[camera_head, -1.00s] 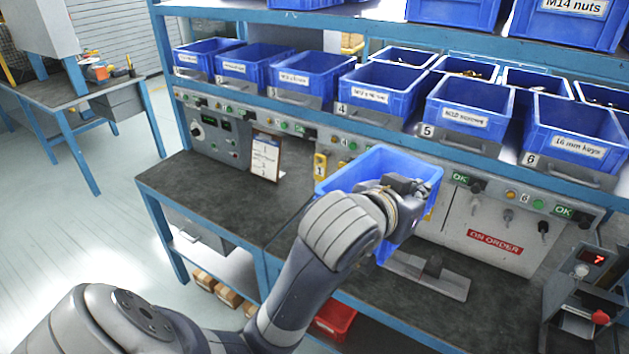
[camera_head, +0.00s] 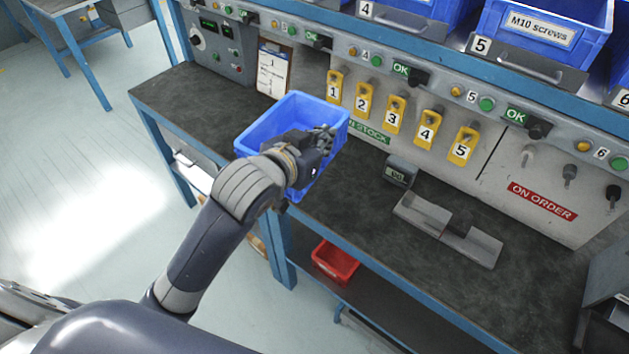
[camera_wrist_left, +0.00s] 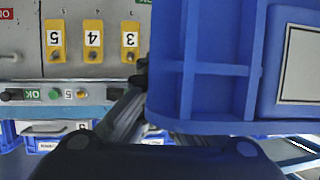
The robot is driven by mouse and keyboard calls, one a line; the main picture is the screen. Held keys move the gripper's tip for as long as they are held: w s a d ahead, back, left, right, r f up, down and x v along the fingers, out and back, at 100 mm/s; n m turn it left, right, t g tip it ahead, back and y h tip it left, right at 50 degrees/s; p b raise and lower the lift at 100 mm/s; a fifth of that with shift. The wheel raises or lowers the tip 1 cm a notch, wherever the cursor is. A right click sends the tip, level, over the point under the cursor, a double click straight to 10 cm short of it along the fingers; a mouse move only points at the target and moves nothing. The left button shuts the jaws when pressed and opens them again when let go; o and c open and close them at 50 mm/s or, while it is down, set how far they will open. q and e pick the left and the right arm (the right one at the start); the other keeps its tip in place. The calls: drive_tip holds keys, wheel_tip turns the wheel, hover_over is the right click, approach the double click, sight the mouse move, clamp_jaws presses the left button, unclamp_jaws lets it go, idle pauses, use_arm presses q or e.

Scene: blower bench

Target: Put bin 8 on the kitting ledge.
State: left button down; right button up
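A blue open-top bin (camera_head: 265,127) is held by my left gripper (camera_head: 318,140), over the left part of the bench near its front edge. It looks empty. My left gripper is closed at the bin's right side; the wrist partly hides its near side. In the left wrist view the blue bin (camera_wrist_left: 210,70) fills the right half, with a blank-looking label plate, beside a dark finger (camera_wrist_left: 138,80). No number can be read on this bin. I cannot pick out the kitting ledge with certainty. My right gripper is out of view.
A clipboard (camera_head: 273,72) stands behind the bin. Yellow numbered tags (camera_head: 395,115) hang on the back panel. A grey bracket-like tray (camera_head: 450,228) and small display (camera_head: 400,172) stand on the dark bench (camera_head: 365,235). A red bin (camera_head: 335,262) is on the lower shelf. Shelf bins (camera_head: 540,35) hang above.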

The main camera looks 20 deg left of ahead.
use_arm(q)
wheel_tip(320, 180, down, 11)
drive_tip(key=s+d+m+h+b, duration=0.1)
drive_tip(key=s+d+h+b, duration=0.1)
drive_tip(key=b, duration=0.2)
drive_tip(key=shift+g, duration=0.3)
drive_tip(key=shift+w+a+f+p, duration=0.2)
drive_tip(key=shift+w+a+f, duration=0.7)
drive_tip(key=shift+w, duration=1.65)
drive_tip(key=shift+w+a+f+p, duration=0.15)
drive_tip(key=shift+w+a+f, duration=0.75)
drive_tip(key=shift+w, duration=1.6)
drive_tip(key=shift+w+a+f+p, duration=0.2)
drive_tip(key=shift+w+a+f, duration=0.7)
drive_tip(key=shift+w, duration=1.65)
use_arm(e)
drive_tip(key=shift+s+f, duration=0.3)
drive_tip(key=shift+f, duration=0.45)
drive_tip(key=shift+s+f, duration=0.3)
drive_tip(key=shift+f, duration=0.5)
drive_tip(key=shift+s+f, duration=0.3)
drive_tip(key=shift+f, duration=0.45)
use_arm(q)
drive_tip(key=shift+a, duration=0.1)
drive_tip(key=c, duration=1.8)
unclamp_jaws()
drive_tip(key=shift+f, duration=0.1)
